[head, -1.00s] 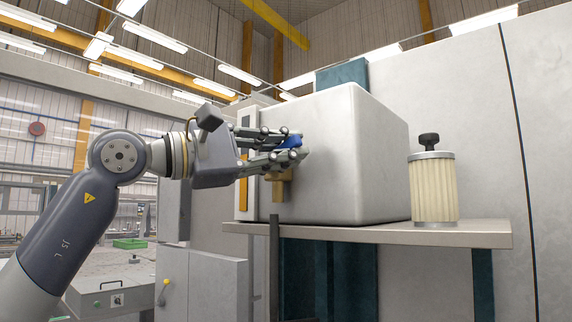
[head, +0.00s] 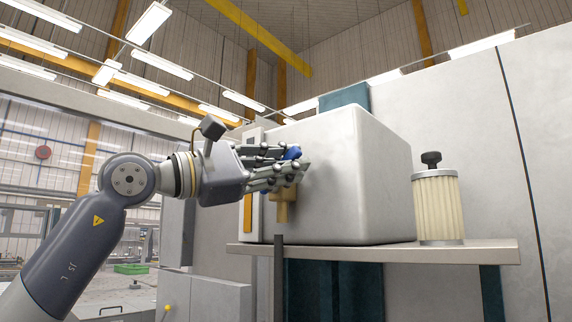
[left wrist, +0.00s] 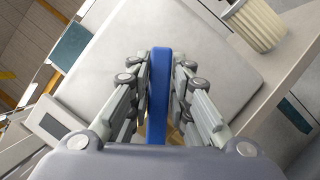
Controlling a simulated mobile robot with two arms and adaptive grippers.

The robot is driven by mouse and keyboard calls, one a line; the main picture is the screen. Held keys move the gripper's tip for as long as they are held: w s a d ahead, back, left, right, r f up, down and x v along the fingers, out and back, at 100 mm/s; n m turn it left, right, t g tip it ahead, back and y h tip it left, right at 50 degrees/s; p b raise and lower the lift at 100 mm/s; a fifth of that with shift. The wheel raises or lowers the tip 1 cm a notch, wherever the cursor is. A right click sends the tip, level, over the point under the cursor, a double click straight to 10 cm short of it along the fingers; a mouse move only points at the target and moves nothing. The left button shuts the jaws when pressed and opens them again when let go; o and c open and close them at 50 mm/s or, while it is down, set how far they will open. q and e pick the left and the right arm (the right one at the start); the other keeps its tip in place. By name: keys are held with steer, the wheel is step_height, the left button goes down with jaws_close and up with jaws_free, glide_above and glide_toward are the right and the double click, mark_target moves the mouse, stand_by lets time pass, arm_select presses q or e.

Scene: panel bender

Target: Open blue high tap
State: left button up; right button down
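The blue tap handle (head: 292,153) is on a brass tap body (head: 283,203) at the left end of the large pale grey box. My left gripper (head: 290,163) reaches in from the left, with its fingers around the handle. In the left wrist view the blue handle (left wrist: 158,95) runs lengthwise between the two finger sets, which close in on both its sides. The brass part below the handle is mostly hidden there. My right gripper is in neither view.
The pale grey box (head: 350,170) stands on a shelf (head: 400,252). A pleated cream filter with a black knob (head: 438,205) stands at the shelf's right. A tall grey panel (head: 450,110) rises behind. A green crate (head: 131,268) is far off at left.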

arm_select(q)
steer(key=shift+o, duration=0.9)
steer(key=shift+a, duration=0.15)
steer(key=v, duration=1.1)
steer(key=shift+s+a+f, duration=0.2)
steer(key=shift+s+a, duration=0.05)
